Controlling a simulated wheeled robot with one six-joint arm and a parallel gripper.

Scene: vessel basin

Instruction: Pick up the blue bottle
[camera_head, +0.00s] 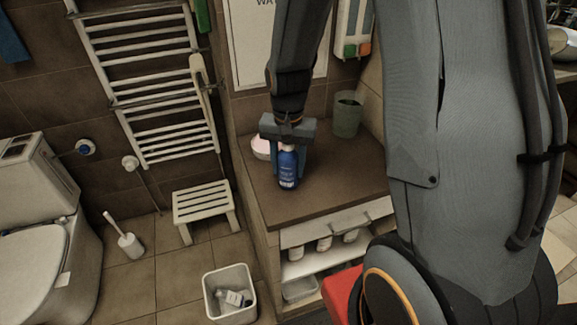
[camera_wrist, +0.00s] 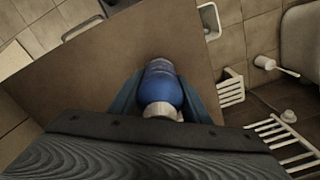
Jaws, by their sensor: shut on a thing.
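The blue bottle (camera_head: 288,170) stands upright on the brown counter top (camera_head: 330,185), near its left edge. It has a pale cap and a label with light print. My gripper (camera_head: 287,150) reaches down over it from above, with a finger on each side. In the wrist view the bottle (camera_wrist: 163,88) sits between the two blue-grey fingers (camera_wrist: 165,98), with its pale cap toward the camera. The gripper is shut on the bottle. I cannot tell whether the bottle's base is touching the counter.
A pink and white bowl (camera_head: 261,147) is just left of the gripper, and a grey-green cup (camera_head: 347,114) stands behind right. Open shelves with bottles (camera_head: 324,243) lie below the counter. A white bin (camera_head: 230,293) and stool (camera_head: 204,204) stand on the floor at left.

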